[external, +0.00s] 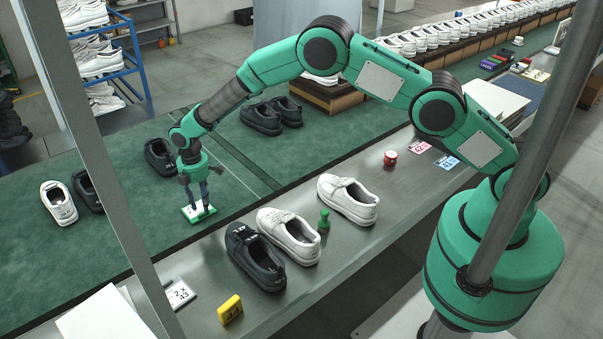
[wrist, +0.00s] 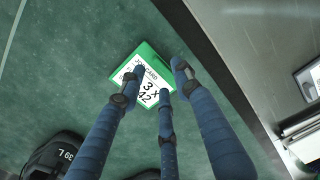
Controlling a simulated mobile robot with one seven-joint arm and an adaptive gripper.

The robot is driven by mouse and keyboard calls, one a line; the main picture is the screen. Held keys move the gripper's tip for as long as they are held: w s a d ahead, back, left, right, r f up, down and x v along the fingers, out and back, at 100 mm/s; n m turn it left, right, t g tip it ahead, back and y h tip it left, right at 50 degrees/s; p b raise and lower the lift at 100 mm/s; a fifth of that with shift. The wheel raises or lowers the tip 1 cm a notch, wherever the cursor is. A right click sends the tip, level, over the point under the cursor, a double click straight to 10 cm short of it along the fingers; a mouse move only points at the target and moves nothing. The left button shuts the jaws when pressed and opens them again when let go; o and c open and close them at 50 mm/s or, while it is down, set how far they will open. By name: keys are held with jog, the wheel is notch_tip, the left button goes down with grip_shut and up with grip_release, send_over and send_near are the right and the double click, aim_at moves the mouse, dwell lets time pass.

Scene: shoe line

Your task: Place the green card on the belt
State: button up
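The green card (external: 187,213) is white with print and green edges. It rests on the green belt (external: 110,235), near the belt's front edge, below my gripper. The wrist view shows the card (wrist: 152,85) with a dark green face at its upper right. My gripper (external: 200,205) points down at the card. In the wrist view, the fingers of my gripper (wrist: 160,75) are apart around the card, two tips over its printed side and one at its right side. Whether any tip touches it is unclear. The belt (wrist: 60,90) surrounds the card.
Black shoes and a white shoe (external: 59,203) stand on the belt.

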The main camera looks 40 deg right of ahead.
notch_tip(320, 180, up, 9)
jog(key=p, duration=0.1)
dwell(0.3)
dwell(0.5)
jog(key=shift+r, duration=0.1)
